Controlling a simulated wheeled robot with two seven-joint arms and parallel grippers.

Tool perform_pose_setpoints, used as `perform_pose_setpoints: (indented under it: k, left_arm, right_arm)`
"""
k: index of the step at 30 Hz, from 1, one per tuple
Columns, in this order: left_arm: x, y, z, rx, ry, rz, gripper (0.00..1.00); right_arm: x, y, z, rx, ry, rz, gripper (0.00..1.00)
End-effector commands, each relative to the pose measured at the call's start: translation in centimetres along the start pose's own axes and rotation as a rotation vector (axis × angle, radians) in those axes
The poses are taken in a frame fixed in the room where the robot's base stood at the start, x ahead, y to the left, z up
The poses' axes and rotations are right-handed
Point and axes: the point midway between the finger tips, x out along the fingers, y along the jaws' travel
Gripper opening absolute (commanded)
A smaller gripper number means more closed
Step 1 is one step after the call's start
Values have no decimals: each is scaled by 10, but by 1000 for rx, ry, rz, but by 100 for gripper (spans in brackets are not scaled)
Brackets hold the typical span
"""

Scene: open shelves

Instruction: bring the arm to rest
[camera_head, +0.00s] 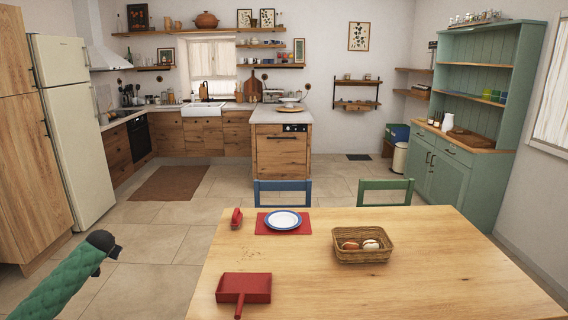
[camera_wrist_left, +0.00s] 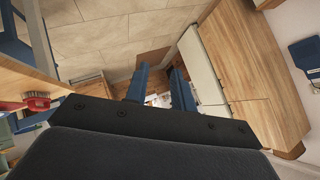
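My left arm, in a green sleeve, comes in at the lower left of the head view. Its dark gripper (camera_head: 106,256) is off the left side of the table, over the floor, apart from everything on the table. In the left wrist view the two blue fingers (camera_wrist_left: 161,80) stand apart with nothing between them. My right arm and gripper are not in view.
The wooden table (camera_head: 330,291) holds a red dustpan (camera_head: 244,287), red brush (camera_head: 237,217), plate (camera_head: 283,220) on a red mat (camera_head: 262,226), and wicker basket (camera_head: 362,255). Blue (camera_head: 283,186) and green (camera_head: 386,185) chairs stand behind. Floor left of the table is clear.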

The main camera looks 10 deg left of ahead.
Motion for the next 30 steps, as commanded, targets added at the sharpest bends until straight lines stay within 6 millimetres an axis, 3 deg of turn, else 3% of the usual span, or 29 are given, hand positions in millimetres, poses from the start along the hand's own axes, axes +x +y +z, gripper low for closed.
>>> perform_pose_setpoints:
  k: [9, 17, 22, 26, 30]
  left_arm:
    - [-5, -29, -34, 276, 159, -178, 25]
    - [12, 29, 10, 289, 122, -113, 25]
    - [22, 77, 48, 297, 91, -60, 25]
    - [28, 126, 90, 305, 58, -4, 25]
    - [31, 191, 146, 314, 14, 70, 25]
  right_arm:
    - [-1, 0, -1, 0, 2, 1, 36]
    - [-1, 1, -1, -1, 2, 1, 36]
    - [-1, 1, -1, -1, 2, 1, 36]
    - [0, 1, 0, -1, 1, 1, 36]
    - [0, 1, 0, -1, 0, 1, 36]
